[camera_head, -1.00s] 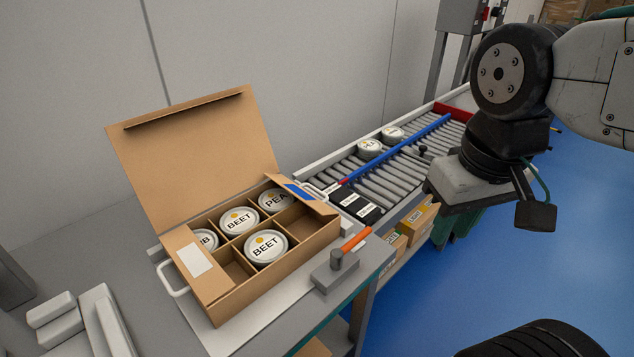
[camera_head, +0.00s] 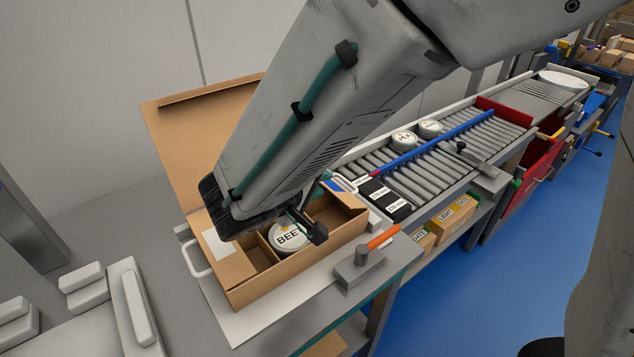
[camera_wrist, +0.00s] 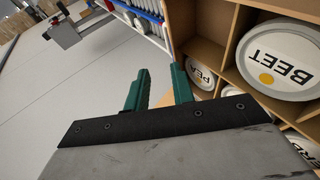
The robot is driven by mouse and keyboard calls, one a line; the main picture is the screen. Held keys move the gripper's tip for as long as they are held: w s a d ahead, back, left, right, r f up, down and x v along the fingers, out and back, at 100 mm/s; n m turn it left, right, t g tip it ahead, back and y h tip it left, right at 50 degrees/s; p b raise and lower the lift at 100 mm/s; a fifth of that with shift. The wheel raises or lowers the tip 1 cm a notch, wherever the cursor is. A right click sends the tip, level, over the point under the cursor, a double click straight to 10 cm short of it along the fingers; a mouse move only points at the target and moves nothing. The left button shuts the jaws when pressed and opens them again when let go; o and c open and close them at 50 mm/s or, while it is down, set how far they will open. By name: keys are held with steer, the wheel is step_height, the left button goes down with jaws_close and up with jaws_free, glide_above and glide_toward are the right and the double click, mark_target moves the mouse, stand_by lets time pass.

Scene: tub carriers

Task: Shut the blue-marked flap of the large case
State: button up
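The large case (camera_head: 300,279) is an open cardboard box on the bench in the head view. Its big lid (camera_head: 180,130) stands up at the back. The blue-marked flap (camera_head: 347,199) is at the right end, partly hidden by my arm; its exact angle is unclear. A white-labelled flap (camera_head: 217,243) is at the left end. Inside, dividers hold several tins, including a BEET tin (camera_head: 289,237), also in the wrist view (camera_wrist: 280,60). My gripper (camera_wrist: 160,90) shows two green fingers apart with nothing between them, beside the tin compartments.
A roller conveyor (camera_head: 400,170) with two tins and a blue rail runs off to the right. An orange-handled clamp (camera_head: 365,262) sits at the bench's front edge. White blocks (camera_head: 85,285) lie at left. Blue floor is clear at right.

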mark_target(329, 182)
steer(key=a, duration=0.1)
steer(key=a+f+t, duration=0.1)
steer(key=a, duration=0.1)
steer(key=shift+f+n+y, duration=0.15)
steer(key=shift+n+y, duration=0.25)
steer(key=x, duration=0.7)
steer(key=shift+w+f, duration=0.1)
steer(key=shift+w, duration=0.15)
jaws_close()
